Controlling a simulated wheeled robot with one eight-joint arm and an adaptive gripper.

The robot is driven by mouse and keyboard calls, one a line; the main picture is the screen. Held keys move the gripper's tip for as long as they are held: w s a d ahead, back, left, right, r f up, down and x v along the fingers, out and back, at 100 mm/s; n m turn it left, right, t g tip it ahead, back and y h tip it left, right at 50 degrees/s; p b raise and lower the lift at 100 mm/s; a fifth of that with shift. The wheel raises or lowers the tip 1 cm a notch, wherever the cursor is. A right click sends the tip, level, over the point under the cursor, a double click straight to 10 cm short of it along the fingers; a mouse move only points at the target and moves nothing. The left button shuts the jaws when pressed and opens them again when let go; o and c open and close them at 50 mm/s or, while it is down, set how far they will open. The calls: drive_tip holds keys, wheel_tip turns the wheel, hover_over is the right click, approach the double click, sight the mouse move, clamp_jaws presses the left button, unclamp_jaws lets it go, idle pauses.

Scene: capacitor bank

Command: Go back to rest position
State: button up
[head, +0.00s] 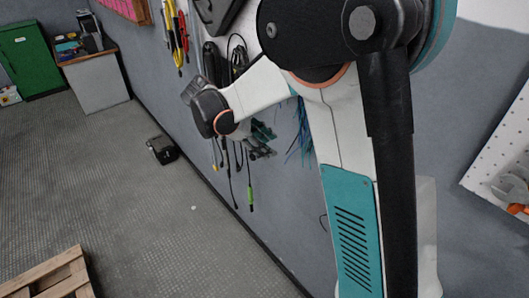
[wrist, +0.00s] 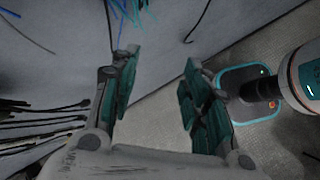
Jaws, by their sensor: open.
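My gripper (wrist: 160,88) is open in the wrist view, with its two teal-padded fingers apart and only wall and floor between them. In the head view my gripper (head: 262,138) is small and partly behind my wrist, close to the grey wall with its hanging cables. My arm is bent and fills the right half of the head view. The gripper holds nothing that I can see.
Dark cables (wrist: 45,125) hang left of the gripper in the wrist view. Tools (head: 177,40) hang on the wall. A green cabinet (head: 27,60), a black box (head: 161,150) and a wooden pallet (head: 55,276) stand on the mostly clear floor.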

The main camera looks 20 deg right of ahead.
drive_tip(key=s+a+f+m+t+y+b, duration=0.2)
drive_tip(key=s+m+t+y+b, duration=0.2)
drive_tip(key=s, duration=0.7)
drive_tip(key=s+a+f+m+t+y+b, duration=0.2)
drive_tip(key=s+m+b, duration=0.5)
drive_tip(key=s, duration=0.4)
drive_tip(key=shift+s+a+f+m+t+y, duration=0.25)
drive_tip(key=shift+a+f+m+t+y, duration=0.15)
drive_tip(key=shift+f+m+t+y, duration=0.5)
drive_tip(key=shift+r, duration=0.15)
idle(1.0)
